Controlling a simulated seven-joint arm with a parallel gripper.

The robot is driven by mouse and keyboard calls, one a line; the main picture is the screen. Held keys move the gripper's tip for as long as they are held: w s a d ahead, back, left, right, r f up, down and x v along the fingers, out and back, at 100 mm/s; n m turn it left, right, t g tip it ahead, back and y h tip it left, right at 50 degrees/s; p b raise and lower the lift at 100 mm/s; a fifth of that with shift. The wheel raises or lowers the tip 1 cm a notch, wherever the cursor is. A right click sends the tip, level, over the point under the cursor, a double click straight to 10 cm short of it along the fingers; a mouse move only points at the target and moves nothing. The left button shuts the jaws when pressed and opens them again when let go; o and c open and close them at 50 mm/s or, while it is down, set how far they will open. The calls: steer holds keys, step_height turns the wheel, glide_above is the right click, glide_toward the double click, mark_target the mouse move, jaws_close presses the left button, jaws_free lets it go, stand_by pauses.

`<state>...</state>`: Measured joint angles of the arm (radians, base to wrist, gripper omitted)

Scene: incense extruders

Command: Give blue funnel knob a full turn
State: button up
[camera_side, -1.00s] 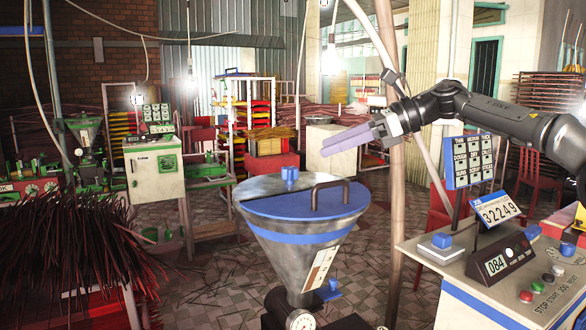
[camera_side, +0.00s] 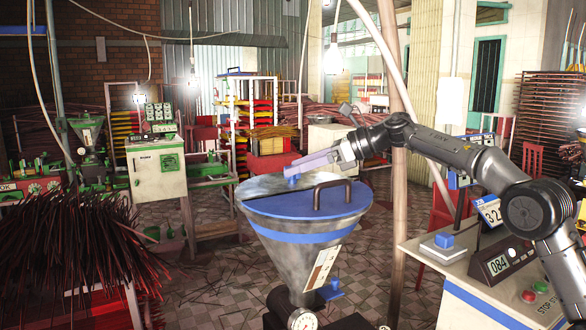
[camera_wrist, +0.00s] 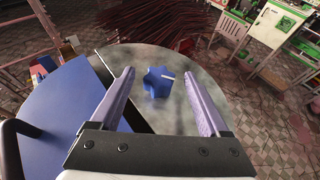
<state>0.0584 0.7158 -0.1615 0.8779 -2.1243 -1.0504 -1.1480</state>
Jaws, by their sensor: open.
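The blue funnel knob (camera_wrist: 158,82) is star-shaped with a white mark on top. In the wrist view it stands on the grey part of the funnel top, ahead of and between my two fingers. My gripper (camera_wrist: 159,84) is open and empty, with a lilac finger on each side. In the side view my gripper (camera_side: 292,172) is above the funnel (camera_side: 300,235), its fingertips at the knob (camera_side: 292,180), which they partly hide. I cannot tell whether they touch it. The blue half lid (camera_side: 335,205) has a dark arched handle (camera_side: 332,190).
A control desk (camera_side: 440,262) with a blue button box (camera_side: 443,240) and display (camera_side: 495,262) stands at the right. A pole (camera_side: 398,180) rises behind the funnel. Dark red incense sticks (camera_side: 75,240) are bundled at the left.

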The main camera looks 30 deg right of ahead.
steer(key=shift+x, duration=0.95)
jaws_close()
steer(key=shift+a+m+t+h, duration=0.1)
steer(key=shift+m+t+h, duration=0.2)
steer(key=shift+m, duration=0.1)
steer(key=shift+s+m+t+h, duration=0.1)
steer(key=shift+m+t+h, duration=0.3)
steer(key=shift+m+h, duration=0.1)
steer(key=shift+r+m+t+h, duration=0.1)
steer(key=shift+m+t+h, duration=1.1)
steer(key=shift+m+h, duration=0.7)
steer(key=shift+m+h, duration=0.4)
